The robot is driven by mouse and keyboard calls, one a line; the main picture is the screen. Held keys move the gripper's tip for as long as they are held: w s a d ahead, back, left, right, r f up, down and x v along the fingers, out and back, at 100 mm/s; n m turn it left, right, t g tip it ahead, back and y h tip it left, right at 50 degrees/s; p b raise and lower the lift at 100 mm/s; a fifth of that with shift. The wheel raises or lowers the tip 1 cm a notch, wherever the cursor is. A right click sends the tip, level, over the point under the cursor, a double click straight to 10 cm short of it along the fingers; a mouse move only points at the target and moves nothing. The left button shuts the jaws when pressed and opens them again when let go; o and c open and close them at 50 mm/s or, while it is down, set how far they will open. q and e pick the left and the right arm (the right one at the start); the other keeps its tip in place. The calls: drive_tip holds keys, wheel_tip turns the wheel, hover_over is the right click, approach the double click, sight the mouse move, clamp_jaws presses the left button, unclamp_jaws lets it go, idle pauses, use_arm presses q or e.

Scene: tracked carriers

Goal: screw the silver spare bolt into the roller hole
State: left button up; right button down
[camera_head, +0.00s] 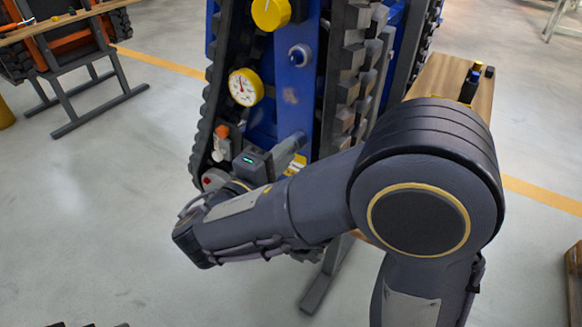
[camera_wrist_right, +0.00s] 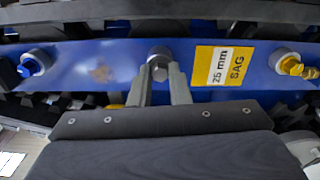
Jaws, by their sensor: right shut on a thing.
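In the right wrist view, the silver bolt (camera_wrist_right: 160,73) sits between the two grey fingertips of my right gripper (camera_wrist_right: 161,84), which is shut on it. The bolt lines up with the middle grey roller end (camera_wrist_right: 158,51) on the blue side plate (camera_wrist_right: 205,57). The bolt covers the roller's hole, so I cannot tell how deep it sits. In the head view, my right gripper (camera_head: 292,146) reaches to the lower part of the blue plate (camera_head: 290,100); the bolt is hidden there. My left gripper is not in view.
A roller with a blue bolt (camera_wrist_right: 30,67) is at left and a yellow bolt (camera_wrist_right: 291,66) at right. A yellow "25 mm SAG" label (camera_wrist_right: 223,66) is beside the middle roller. Dark track (camera_head: 345,100) flanks the plate. A dial gauge (camera_head: 245,87) and wooden table (camera_head: 440,85) are nearby.

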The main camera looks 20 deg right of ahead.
use_arm(q)
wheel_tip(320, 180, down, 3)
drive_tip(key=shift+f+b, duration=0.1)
drive_tip(key=shift+b, duration=0.65)
use_arm(e)
drive_tip(key=m, duration=0.2)
drive_tip(key=shift+m, duration=0.3)
use_arm(q)
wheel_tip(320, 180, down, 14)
drive_tip(key=b, duration=1.4)
use_arm(e)
drive_tip(key=shift+m, duration=4.8)
